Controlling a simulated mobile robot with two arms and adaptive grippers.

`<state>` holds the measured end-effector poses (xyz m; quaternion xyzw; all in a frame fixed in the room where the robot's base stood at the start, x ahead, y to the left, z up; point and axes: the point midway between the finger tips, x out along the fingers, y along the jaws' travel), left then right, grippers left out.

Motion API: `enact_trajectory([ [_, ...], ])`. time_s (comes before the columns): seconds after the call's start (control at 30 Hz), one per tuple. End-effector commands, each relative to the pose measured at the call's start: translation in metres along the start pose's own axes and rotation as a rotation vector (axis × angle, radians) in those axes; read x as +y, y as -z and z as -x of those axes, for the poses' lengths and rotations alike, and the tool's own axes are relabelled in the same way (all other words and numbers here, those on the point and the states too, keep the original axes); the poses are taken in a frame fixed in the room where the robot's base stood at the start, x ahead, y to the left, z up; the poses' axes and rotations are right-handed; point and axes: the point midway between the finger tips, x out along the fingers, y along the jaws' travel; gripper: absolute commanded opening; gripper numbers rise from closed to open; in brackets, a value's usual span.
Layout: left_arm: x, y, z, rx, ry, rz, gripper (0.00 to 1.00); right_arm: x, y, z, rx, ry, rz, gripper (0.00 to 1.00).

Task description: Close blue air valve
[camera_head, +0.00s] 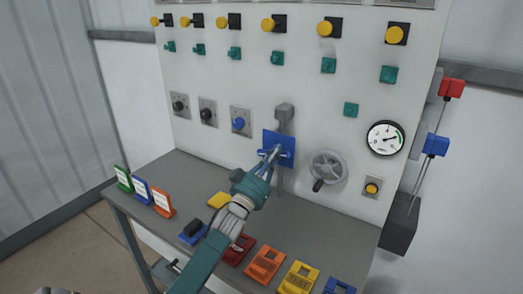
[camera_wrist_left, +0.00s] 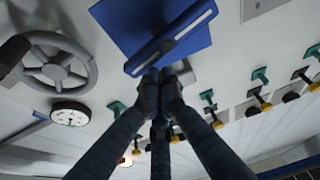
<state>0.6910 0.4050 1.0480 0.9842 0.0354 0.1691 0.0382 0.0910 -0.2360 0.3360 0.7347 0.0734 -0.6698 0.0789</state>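The blue air valve is a blue plate (camera_head: 272,136) with a blue bar handle (camera_head: 288,159) in front of it, on a grey pipe in the middle of the panel. In the left wrist view the slotted bar handle (camera_wrist_left: 172,40) lies slightly tilted across the blue plate (camera_wrist_left: 140,22). My left gripper (camera_head: 276,150) is at the handle. In the wrist view its dark fingers (camera_wrist_left: 163,82) come together with the tips at the handle's lower edge. I cannot tell whether they touch it. Nothing shows between them.
A grey handwheel (camera_head: 328,168) and a gauge (camera_head: 386,138) are right of the valve. A blue knob (camera_head: 240,123) is left of it. Coloured tags and locks (camera_head: 267,263) lie on the grey table (camera_head: 330,228) below. Red and blue levers (camera_head: 436,145) stand at the right.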

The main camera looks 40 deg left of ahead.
Motion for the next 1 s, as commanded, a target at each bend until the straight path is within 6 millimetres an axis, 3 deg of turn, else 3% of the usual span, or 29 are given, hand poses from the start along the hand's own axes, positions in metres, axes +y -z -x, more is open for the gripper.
enact_trajectory([
  [0.4,0.0025,-0.0053,0.0017,-0.004,-0.038,-0.109,0.0,-0.0005,-0.0006,-0.0044,0.0,0.0,0.0,0.4],
  [1.0,0.003,-0.0057,0.0018,-0.004,-0.045,-0.13,0.0,-0.0025,-0.0002,-0.0049,0.0,0.003,-0.001,0.4],
])
